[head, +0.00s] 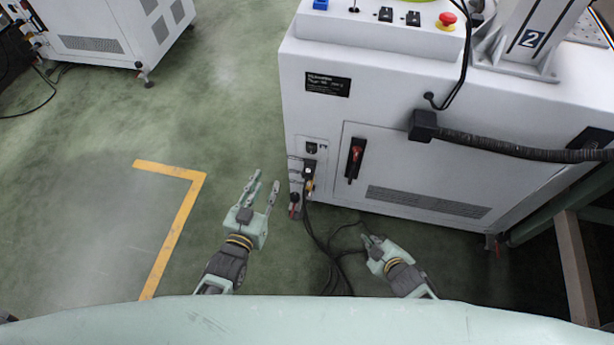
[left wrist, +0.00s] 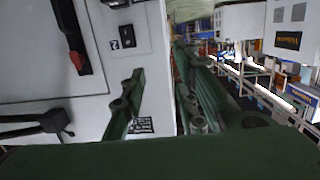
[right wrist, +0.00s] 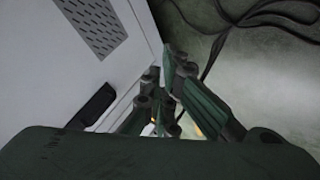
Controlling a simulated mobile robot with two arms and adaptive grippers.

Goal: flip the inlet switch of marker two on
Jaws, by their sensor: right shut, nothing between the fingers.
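Marker two is the white cabinet (head: 400,90) with a "2" plate (head: 532,39) on its column. Low on its front left is a small inlet panel (head: 314,147) with dark fittings; a black plug (head: 309,168) with cables sits below. The switch position is too small to tell. A small dark fitting on a plate (left wrist: 127,36) shows in the left wrist view. My left gripper (head: 263,188) is open and empty, just left of the cabinet's lower left corner, apart from the panel. My right gripper (head: 368,238) is shut and empty, low before the cabinet.
A red-and-black handle (head: 355,160) is on the cabinet door, right of the inlet panel. Black cables (head: 325,245) hang to the floor between my grippers. A thick black hose (head: 510,149) crosses the front. Yellow floor tape (head: 175,235) lies left, with open floor around it.

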